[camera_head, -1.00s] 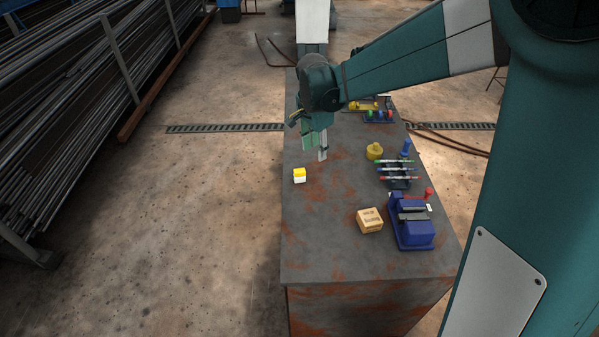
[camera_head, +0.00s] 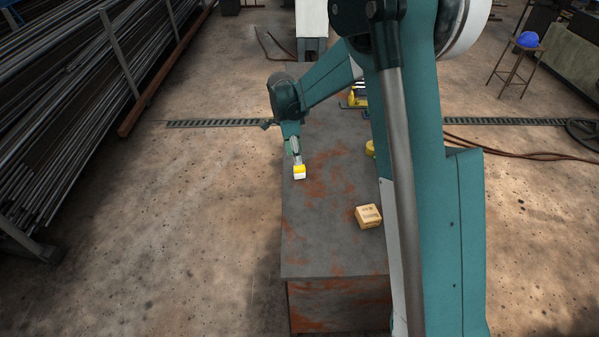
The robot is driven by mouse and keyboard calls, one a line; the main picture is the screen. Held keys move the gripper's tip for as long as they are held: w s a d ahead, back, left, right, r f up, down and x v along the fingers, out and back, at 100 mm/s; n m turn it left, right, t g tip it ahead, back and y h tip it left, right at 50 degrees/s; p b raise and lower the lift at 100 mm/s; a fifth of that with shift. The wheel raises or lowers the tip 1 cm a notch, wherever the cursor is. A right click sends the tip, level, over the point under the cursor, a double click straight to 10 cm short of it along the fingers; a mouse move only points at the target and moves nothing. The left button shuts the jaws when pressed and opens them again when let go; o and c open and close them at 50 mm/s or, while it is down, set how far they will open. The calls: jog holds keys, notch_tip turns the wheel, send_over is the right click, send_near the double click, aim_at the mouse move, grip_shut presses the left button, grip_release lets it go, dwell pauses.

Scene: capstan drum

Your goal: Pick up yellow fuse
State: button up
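A small block with a yellow top and white lower part (camera_head: 299,173) stands at the left edge of the table; it is the yellow piece nearest my gripper, and I cannot tell for certain that it is the yellow fuse. My gripper (camera_head: 297,162) points down right at the block's far side, its tips overlapping the block's top edge in the picture. Whether the fingers touch it, or are open or shut, is too small to tell. A yellow round piece (camera_head: 369,149) is partly hidden behind my arm.
A tan box (camera_head: 368,216) sits on the rust-stained grey table (camera_head: 325,245). A yellow item (camera_head: 357,98) lies at the far end. My arm hides the table's right side. The table's near left area is clear.

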aim_at(299, 167)
dwell(0.3)
jog(key=shift+d+f, duration=0.2)
jog(key=shift+f, duration=1.05)
jog(key=shift+f, duration=0.1)
jog(key=shift+d+f+b, duration=0.2)
jog(key=shift+d+f, duration=0.05)
jog(key=shift+f, duration=1)
jog(key=shift+d+f+b, duration=0.15)
jog(key=shift+d+f, duration=0.1)
jog(key=shift+f, duration=1)
jog(key=shift+c, duration=0.4)
jog(key=c, duration=0.9)
